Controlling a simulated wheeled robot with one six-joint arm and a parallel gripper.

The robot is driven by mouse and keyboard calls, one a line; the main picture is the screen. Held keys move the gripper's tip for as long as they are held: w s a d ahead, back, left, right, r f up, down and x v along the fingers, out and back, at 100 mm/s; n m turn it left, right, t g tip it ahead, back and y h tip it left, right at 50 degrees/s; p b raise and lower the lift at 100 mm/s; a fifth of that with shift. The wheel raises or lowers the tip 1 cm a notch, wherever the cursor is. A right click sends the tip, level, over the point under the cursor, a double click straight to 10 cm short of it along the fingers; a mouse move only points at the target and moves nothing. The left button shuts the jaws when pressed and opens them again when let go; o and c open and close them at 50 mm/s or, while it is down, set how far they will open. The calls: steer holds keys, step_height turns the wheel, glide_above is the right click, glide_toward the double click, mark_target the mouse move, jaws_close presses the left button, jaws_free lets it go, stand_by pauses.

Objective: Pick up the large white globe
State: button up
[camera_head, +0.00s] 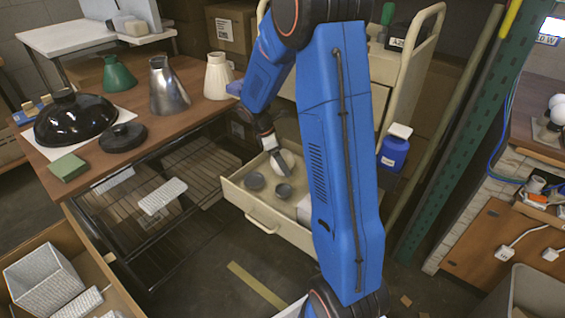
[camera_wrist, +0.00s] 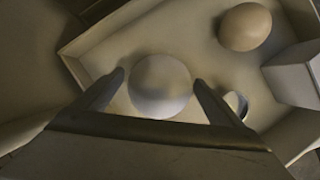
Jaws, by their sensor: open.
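A smooth white globe (camera_wrist: 160,88) lies in the open cream drawer (camera_wrist: 95,45), seen in the wrist view. My gripper (camera_wrist: 159,80) is open, with one finger on each side of this globe. I cannot tell whether the fingers touch it. A second, cream-coloured globe (camera_wrist: 245,27) lies farther back to the right in the drawer. In the head view my gripper (camera_head: 270,150) reaches down into the drawer (camera_head: 262,212), beside a pale globe (camera_head: 284,161) that it partly hides. I cannot tell which of the two globes that is.
A shiny round part (camera_wrist: 236,104) lies by the right finger. A wooden table (camera_head: 190,110) with lamp shades (camera_head: 168,88) stands to the left.

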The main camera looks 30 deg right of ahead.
steer(key=c, duration=1.1)
steer(key=shift+r, duration=0.5)
steer(key=a, duration=0.2)
steer(key=s+a, duration=0.1)
steer(key=shift+s+a+r, duration=0.1)
steer(key=shift+s+a, duration=0.05)
steer(key=shift+a, duration=0.25)
step_height(320, 180, up, 13)
steer(key=shift+m, duration=0.3)
steer(key=shift+s+a+f, duration=0.2)
steer(key=shift+a+f, duration=4.5)
steer(key=shift+f, duration=0.05)
